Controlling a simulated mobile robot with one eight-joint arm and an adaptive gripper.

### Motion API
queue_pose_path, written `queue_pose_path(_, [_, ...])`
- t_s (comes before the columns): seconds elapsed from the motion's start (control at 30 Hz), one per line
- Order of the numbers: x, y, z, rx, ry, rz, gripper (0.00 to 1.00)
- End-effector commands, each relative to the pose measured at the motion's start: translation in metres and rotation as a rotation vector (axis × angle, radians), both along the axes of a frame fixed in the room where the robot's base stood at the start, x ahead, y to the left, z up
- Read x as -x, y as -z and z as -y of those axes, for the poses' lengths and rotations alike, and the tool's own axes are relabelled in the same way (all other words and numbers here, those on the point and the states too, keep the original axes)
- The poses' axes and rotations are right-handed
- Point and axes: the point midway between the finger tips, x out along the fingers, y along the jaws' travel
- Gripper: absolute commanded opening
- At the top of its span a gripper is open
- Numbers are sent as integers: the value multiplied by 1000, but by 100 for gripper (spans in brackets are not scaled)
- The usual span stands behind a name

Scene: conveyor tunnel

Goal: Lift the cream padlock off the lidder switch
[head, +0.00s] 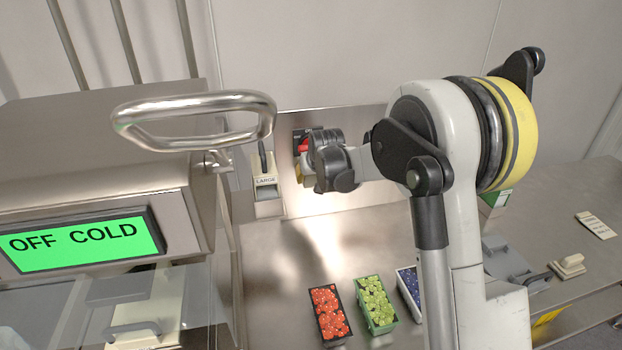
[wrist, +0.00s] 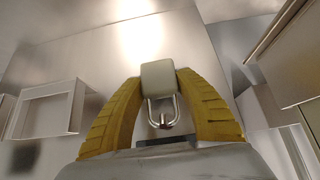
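The cream padlock (wrist: 158,78) shows in the wrist view between the two yellow fingertips of my gripper (wrist: 157,82). Both tips appear to touch its sides. Its metal shackle (wrist: 151,112) points back toward my palm. I cannot tell whether the shackle is still through the switch. In the head view my gripper (head: 312,170) is at the steel back panel. Beside it is a dark switch with a red part (head: 303,146), partly hidden by my wrist. The padlock cannot be made out clearly in the head view.
A cream holder labelled LARGE (head: 265,181) is on the panel left of my gripper. A metal loop handle (head: 195,105) juts out above the OFF COLD display (head: 85,244). Punnets of red (head: 329,313) and green fruit (head: 375,304) stand on the steel counter below.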

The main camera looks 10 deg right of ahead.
Motion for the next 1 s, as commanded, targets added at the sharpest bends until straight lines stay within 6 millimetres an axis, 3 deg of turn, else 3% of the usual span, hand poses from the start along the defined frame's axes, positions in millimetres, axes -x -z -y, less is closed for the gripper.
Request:
queue_pose_path(0.03, [0,0,0,0,0,0,10])
queue_pose_path(0.07, [0,0,0,0,0,0,1])
queue_pose_path(0.2, [0,0,0,0,0,0,0])
queue_pose_path(0.23, [0,0,0,0,0,0,30])
queue_pose_path(0.33, [0,0,0,0,0,0,0])
queue_pose_path(1.0, [0,-16,0,0,0,0,0])
